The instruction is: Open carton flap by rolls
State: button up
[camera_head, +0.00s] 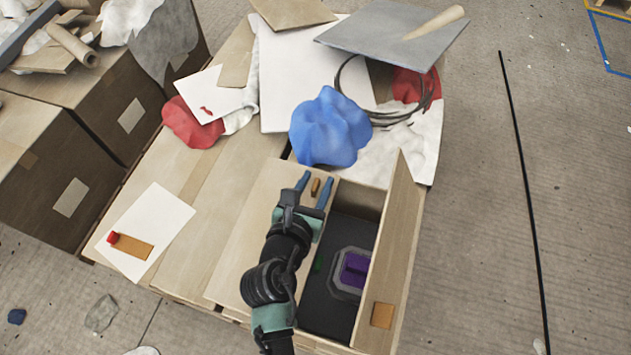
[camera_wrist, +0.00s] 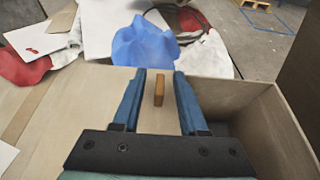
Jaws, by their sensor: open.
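The carton (camera_head: 368,205) sits at the front right of a group of cardboard boxes. Its right flap (camera_head: 398,235) stands up and bears an orange-brown patch (camera_head: 382,316). Its left flap (camera_head: 262,215) lies flat over the left part of the opening and carries a small brown tab (camera_head: 315,187). My gripper (camera_head: 314,181) is open over this flap, with a blue finger on each side of the tab. In the wrist view the tab (camera_wrist: 158,88) stands between the fingers (camera_wrist: 159,74), with gaps on both sides. My arm hides part of the left flap.
Inside the carton, a purple item (camera_head: 354,269) sits in a grey holder on a dark bottom. A blue crumpled cloth (camera_head: 330,127) lies just behind the gripper. A cardboard roll (camera_head: 436,22) lies on a grey sheet (camera_head: 365,38); another roll (camera_head: 74,47) lies at the upper left. Floor is open at right.

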jog(key=shift+c, duration=0.3)
grip_shut()
dwell(1.1)
